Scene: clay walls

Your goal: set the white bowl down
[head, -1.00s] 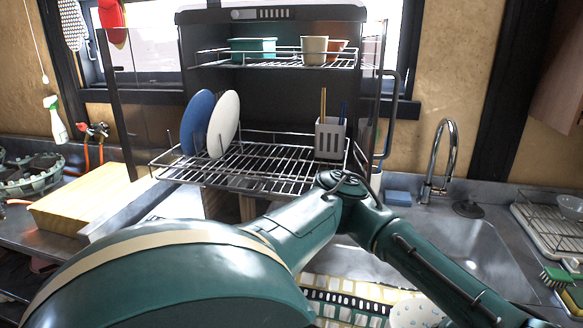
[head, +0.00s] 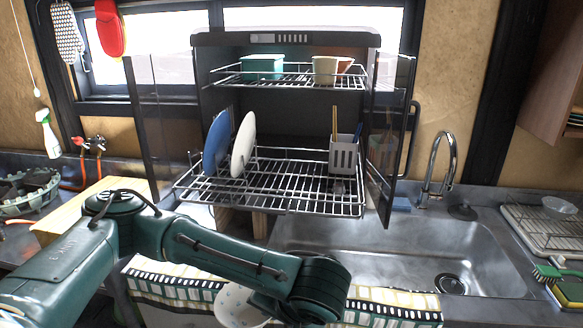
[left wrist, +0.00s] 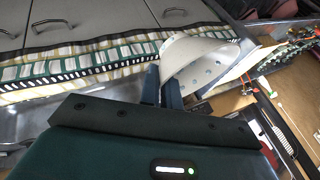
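The white bowl (head: 238,306) shows at the bottom of the head view, partly hidden behind my left wrist. In the left wrist view the white bowl (left wrist: 200,58) is tilted, with small dark spots on its surface. My left gripper (left wrist: 162,82) has its two fingers close together at the bowl's rim and holds it. In the head view the fingers are hidden under the wrist. The bowl is in front of the counter's edge, over the patterned cloth. My right gripper is not in view.
A dish rack cabinet (head: 270,188) stands open, holding a blue plate (head: 215,145), a white plate (head: 243,145) and a cutlery holder (head: 344,157). The sink (head: 400,255) is empty. A wooden board (head: 95,205) lies at left. Another bowl (head: 559,207) sits on the right drainer.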

